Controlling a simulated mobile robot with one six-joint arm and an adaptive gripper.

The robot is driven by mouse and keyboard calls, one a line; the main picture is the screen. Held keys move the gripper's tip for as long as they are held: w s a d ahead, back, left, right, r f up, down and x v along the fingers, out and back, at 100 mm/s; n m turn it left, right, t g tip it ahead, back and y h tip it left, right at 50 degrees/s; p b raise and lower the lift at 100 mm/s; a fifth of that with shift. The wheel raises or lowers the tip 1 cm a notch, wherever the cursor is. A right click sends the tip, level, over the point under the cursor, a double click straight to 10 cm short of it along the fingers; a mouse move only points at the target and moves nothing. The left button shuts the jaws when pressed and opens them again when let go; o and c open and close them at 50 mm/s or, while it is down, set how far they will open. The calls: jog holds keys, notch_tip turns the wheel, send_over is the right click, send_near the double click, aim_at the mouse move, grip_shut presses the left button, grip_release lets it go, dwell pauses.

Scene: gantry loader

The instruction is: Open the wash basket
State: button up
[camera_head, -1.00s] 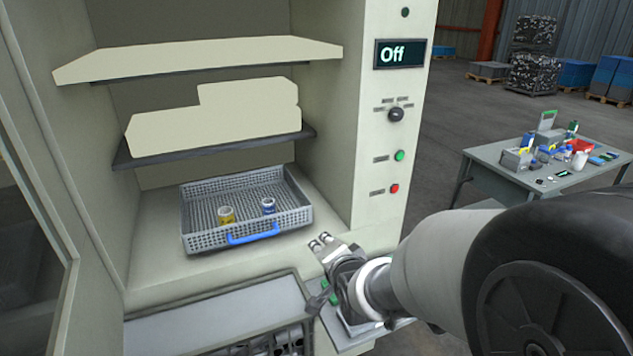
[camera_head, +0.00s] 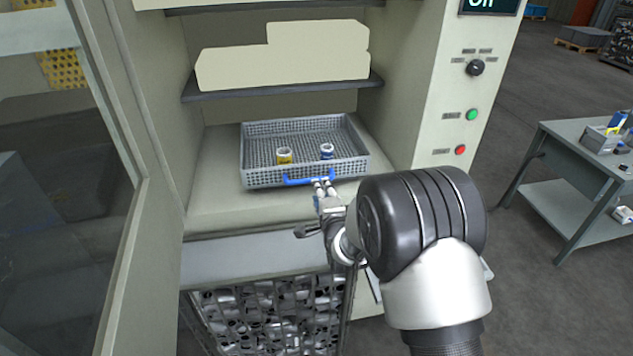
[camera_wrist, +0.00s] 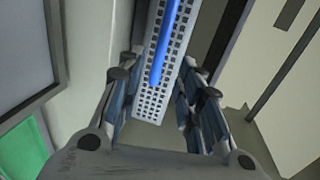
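The wash basket (camera_head: 262,180) is a grey perforated tray with a blue handle (camera_head: 300,181) on its front. It sits on the floor of the open cabinet and holds a yellow ringed part (camera_head: 284,157) and a blue ringed part (camera_head: 327,152). My gripper (camera_head: 324,186) is at the right part of the handle. In the wrist view my gripper (camera_wrist: 158,100) has its fingers apart, with the basket's perforated wall (camera_wrist: 152,104) and the blue handle (camera_wrist: 165,45) between and beyond them. I cannot tell whether the fingers touch the handle.
The cabinet door (camera_head: 150,200) stands open at the left. A shelf (camera_head: 290,88) with pale blocks is above the basket. The control panel (camera_head: 470,110) with knob and buttons is at the right. A bin of metal parts (camera_head: 270,312) is below. A grey table (camera_head: 575,140) stands far right.

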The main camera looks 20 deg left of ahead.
jog(key=b+x, duration=0.1)
jog(key=x, duration=0.7)
jog(key=shift+w, duration=0.2)
jog(key=shift+c, duration=0.3)
grip_shut()
